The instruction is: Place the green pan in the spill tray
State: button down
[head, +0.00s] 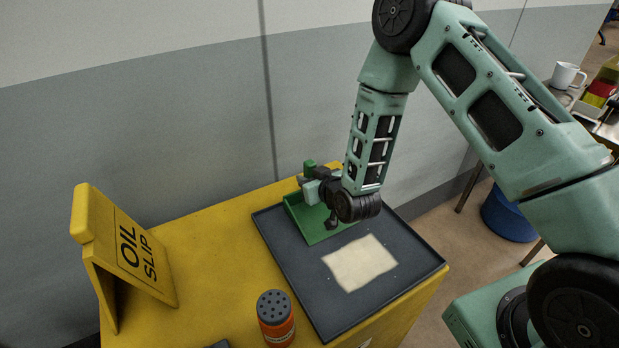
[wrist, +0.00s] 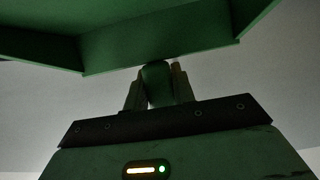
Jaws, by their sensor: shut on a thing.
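The green pan (head: 311,222) is a shallow open box in the head view, at the back left part of the dark spill tray (head: 330,317). My gripper (head: 311,183) is at the pan's back edge, shut on a green upright part of it. In the wrist view my gripper (wrist: 158,85) has its fingers on both sides of a green handle, with the pan (wrist: 130,45) filling the top. Whether the pan touches the tray floor or hangs just above it, I cannot tell. My arm hides the pan's right side.
A cream pad (head: 360,262) lies in the tray, right of the pan. A yellow "OIL SLIP" sign (head: 130,245) stands at the left on the yellow cabinet top (head: 205,260). An orange shaker with a dark lid (head: 276,318) stands by the tray's front left edge. A grey wall rises behind.

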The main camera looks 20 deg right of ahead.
jog(key=shift+f, duration=0.2)
jog(key=c, duration=1.2)
grip_release()
jog(key=shift+o, duration=0.2)
jog(key=shift+r, duration=0.1)
